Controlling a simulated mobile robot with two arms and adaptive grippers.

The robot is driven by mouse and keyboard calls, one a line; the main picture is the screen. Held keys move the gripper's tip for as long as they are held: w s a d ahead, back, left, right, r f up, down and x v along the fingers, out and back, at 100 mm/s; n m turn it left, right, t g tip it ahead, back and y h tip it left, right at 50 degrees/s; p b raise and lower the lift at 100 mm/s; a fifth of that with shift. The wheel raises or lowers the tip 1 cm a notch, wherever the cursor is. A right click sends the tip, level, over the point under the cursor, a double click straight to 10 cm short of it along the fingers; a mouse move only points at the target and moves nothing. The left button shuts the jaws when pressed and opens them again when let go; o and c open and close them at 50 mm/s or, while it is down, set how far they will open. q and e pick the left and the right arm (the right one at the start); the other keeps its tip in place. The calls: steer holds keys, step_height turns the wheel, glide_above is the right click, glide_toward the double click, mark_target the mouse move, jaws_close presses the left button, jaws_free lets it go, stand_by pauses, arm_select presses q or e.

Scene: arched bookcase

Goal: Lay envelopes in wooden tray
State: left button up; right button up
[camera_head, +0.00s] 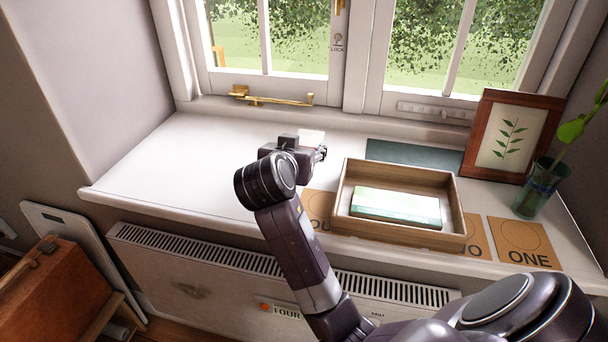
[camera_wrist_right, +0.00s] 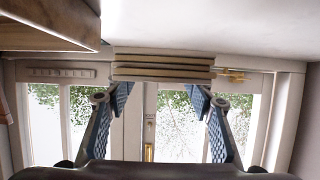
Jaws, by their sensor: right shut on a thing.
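The wooden tray (camera_head: 342,207) stands on the white windowsill, right of my right gripper (camera_head: 320,153). A pale green and white flat bundle (camera_head: 397,206) lies in it. In the right wrist view, which is upside down, my right gripper (camera_wrist_right: 161,92) is shut on a small stack of cream envelopes (camera_wrist_right: 163,67), with a finger at each side. In the head view a pale piece of the stack (camera_head: 312,137) shows behind the gripper. I cannot tell whether the stack touches the sill. The tray's edge (camera_wrist_right: 55,30) is at the upper left of the wrist view. My left gripper is not in view.
Brown cards, one marked ONE (camera_head: 525,243), lie along the sill's front. A dark green flat item (camera_head: 415,154) lies behind the tray. A framed leaf picture (camera_head: 512,137) and a glass vase (camera_head: 541,188) stand at right. The sill's left part (camera_head: 175,165) is clear.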

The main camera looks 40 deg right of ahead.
step_height(320, 180, down, 3)
steer(key=shift+r, duration=0.1)
step_height(320, 180, down, 3)
steer(key=shift+f+b, duration=0.1)
steer(key=shift+b, duration=0.6)
steer(key=shift+f, duration=0.2)
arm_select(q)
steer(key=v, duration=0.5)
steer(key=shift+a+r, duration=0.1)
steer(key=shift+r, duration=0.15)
arm_select(e)
steer(key=o, duration=1.2)
steer(key=shift+c, duration=0.2)
